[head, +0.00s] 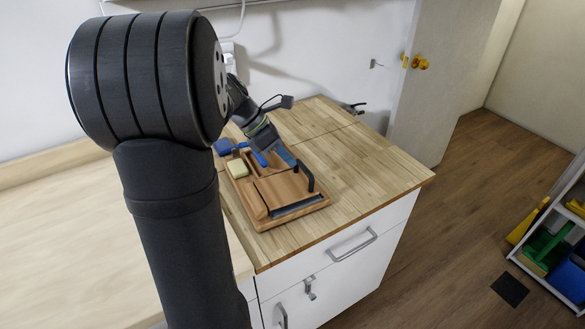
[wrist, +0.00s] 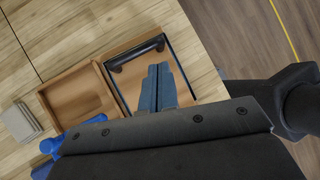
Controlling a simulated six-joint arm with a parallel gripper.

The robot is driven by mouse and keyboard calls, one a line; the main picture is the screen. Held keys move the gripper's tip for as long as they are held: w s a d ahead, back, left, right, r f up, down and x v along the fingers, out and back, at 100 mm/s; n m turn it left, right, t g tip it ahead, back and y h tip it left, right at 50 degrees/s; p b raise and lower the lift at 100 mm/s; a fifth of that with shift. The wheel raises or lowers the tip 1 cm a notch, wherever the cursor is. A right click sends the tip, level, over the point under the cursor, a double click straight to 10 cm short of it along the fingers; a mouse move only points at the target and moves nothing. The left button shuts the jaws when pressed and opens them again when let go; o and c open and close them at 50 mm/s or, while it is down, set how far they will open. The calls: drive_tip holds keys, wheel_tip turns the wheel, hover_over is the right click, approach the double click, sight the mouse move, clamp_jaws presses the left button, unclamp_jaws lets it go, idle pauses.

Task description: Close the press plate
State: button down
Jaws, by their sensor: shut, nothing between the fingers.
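The wooden press (head: 262,213) sits on the counter in the head view. Its brown plate (head: 280,190) has a black arched handle (head: 307,176) at its right side and a dark strip along the near edge. The plate looks low over the base, but I cannot tell whether it is fully down. In the wrist view, the plate (wrist: 128,85) and handle (wrist: 137,53) lie just beyond my fingertips. My gripper (head: 286,158) is shut and empty, above the press and just behind the handle; its blue-grey fingers show in the wrist view (wrist: 158,70). I cannot tell whether they touch the plate.
An open wooden compartment (wrist: 78,95) adjoins the plate. A pale block (head: 237,168) and blue items (head: 223,146) lie at the press's left and back. A black clamp-like object (head: 354,108) is at the counter's back edge. The counter (head: 375,165) is clear to the right.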

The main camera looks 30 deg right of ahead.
sight(292, 179)
drive_tip(key=w+a+t+h, duration=0.1)
drive_tip(key=w+a+f+n+t+h, duration=0.1)
drive_tip(key=a+h, duration=0.1)
drive_tip(key=w+a+f+n+t+h, duration=0.1)
drive_tip(key=a+h, duration=0.1)
drive_tip(key=shift+w+a+f, duration=0.1)
drive_tip(key=shift+f, duration=0.2)
drive_tip(key=x, duration=0.9)
drive_tip(key=shift+w+d, duration=0.15)
drive_tip(key=shift+d, duration=0.3)
drive_tip(key=shift+r+h, duration=0.5)
drive_tip(key=shift+r, duration=0.1)
